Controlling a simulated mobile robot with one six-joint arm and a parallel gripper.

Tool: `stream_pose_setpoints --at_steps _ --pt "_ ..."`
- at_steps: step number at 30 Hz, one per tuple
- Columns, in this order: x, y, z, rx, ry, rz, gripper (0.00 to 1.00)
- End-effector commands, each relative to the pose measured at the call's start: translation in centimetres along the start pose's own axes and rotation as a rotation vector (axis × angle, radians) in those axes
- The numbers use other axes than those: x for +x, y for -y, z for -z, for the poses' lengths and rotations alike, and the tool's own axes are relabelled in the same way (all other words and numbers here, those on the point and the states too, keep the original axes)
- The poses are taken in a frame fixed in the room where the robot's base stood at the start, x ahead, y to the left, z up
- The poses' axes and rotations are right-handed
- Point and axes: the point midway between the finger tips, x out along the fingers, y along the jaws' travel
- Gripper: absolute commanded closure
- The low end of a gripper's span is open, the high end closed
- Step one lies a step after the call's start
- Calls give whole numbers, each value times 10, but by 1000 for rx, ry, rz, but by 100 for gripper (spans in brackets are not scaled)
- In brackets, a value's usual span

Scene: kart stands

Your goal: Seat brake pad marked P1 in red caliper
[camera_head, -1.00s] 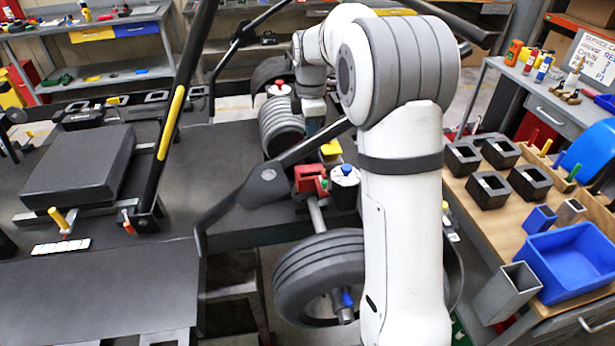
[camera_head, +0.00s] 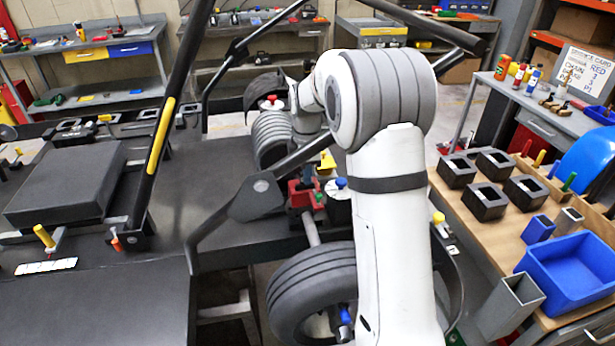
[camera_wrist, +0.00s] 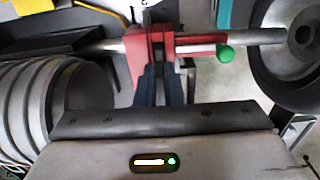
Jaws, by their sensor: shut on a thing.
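The red caliper (camera_head: 295,194) is mounted on a grey shaft above a black kart wheel in the head view. No P1 mark is readable, and I cannot tell how deep the pad sits. My arm and a black bar hide the gripper in the head view.
The black bar (camera_head: 262,186) passes close by the caliper. A wooden bench at the right holds black square holders (camera_head: 485,202) and a blue bin (camera_head: 574,268).

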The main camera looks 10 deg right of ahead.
Motion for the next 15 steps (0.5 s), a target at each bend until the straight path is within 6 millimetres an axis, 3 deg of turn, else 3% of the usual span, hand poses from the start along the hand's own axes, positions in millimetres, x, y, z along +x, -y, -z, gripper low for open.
stream_pose_setpoints --at_steps 3,14,15 --pt "14 1 0 0 0 3 100" --pt "20 0 0 0 0 0 100" --pt "19 0 0 0 0 0 90"
